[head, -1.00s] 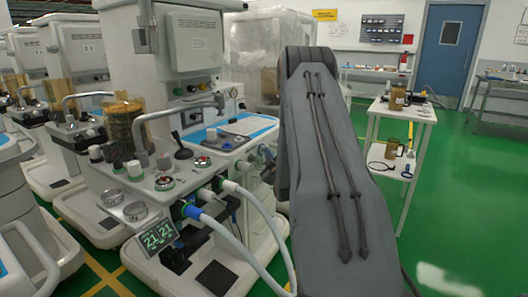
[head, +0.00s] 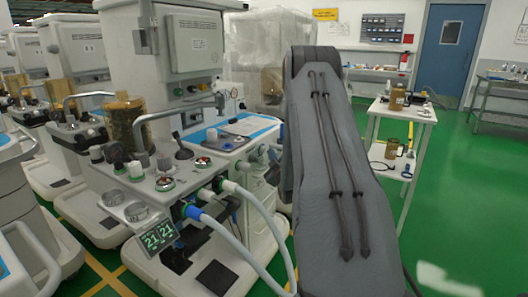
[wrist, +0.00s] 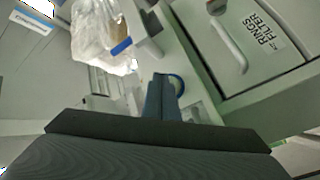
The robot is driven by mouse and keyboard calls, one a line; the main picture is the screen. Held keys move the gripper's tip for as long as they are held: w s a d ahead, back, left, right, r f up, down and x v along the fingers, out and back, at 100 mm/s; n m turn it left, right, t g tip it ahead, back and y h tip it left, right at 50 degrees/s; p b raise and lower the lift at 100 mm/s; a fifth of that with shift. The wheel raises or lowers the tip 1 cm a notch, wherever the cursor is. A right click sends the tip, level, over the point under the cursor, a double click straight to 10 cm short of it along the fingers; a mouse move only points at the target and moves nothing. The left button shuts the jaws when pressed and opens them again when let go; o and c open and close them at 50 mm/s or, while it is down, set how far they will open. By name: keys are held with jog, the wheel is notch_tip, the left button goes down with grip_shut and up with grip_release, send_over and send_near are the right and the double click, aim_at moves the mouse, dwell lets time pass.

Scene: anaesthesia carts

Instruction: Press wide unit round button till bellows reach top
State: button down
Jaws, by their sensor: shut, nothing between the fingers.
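The nearest anaesthesia unit stands at left in the head view. Its clear jar with dark, brownish bellows (head: 125,124) is on top; the exact bellows height is hard to read. Several round controls or gauges sit on its front panel, including one with a red and white face (head: 202,162) and another nearer one (head: 165,183). I cannot tell which is the round button. In the wrist view my gripper (wrist: 164,82) is shut and empty, its dark fingers together in front of a blue ring. My gripper is hidden behind my grey arm in the head view.
Corrugated hoses (head: 245,200) loop from the unit's front toward the floor. More units stand behind at left. A white side table (head: 410,110) stands at right. A drawer front labelled "RINGS FILTER" (wrist: 225,45) is close at right in the wrist view. Green floor at right is open.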

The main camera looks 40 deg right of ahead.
jog(key=shift+s, duration=0.1)
jog(key=s, duration=0.1)
jog(key=s+d+p, duration=0.1)
jog(key=s, duration=0.1)
jog(key=s+d, duration=0.1)
jog(key=shift+s, duration=0.25)
dwell(1.0)
